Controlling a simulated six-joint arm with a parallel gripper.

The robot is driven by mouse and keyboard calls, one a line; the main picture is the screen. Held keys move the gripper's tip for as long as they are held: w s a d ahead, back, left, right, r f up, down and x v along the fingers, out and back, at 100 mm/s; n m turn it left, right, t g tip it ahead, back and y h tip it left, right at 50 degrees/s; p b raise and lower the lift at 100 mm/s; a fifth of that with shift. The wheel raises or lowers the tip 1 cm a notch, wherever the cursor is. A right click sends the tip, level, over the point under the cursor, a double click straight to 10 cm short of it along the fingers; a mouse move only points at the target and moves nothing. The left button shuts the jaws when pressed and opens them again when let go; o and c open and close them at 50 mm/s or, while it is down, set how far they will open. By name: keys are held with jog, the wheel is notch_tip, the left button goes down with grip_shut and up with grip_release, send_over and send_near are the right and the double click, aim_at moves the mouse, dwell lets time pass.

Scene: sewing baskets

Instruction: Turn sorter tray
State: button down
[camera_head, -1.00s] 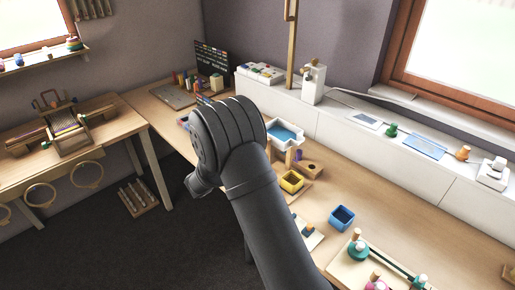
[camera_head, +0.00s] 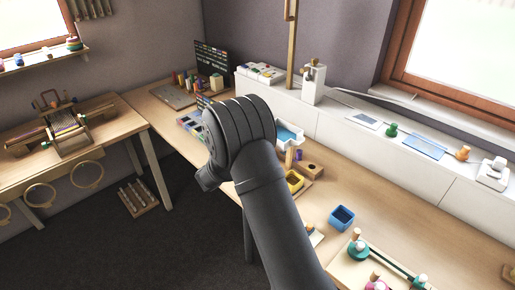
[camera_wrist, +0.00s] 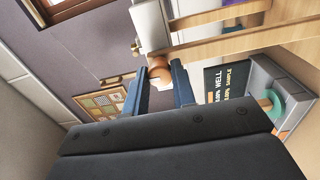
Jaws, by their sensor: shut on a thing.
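My gripper (camera_wrist: 160,84) shows in the wrist view with its two dark blue fingers closed around a small round wooden knob (camera_wrist: 159,67). A white part touches the knob between the fingers, and what the knob belongs to is partly hidden. In the head view my dark arm hides the gripper and the knob. A white-walled tray with a blue floor (camera_head: 300,136) shows just right of my wrist, its left side covered. I cannot tell for sure whether this is the sorter tray.
A yellow box (camera_head: 294,180), a wooden block with a hole (camera_head: 311,168) and a blue box (camera_head: 342,217) stand on the bench. A compartmented tray (camera_head: 190,122) lies left of my wrist. A white ledge (camera_head: 350,137) runs behind. Bare wood lies right of the blue box.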

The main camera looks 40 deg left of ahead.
jog(key=shift+m, duration=3.9)
jog(key=c, duration=1.2)
grip_release()
jog(key=shift+c, duration=0.2)
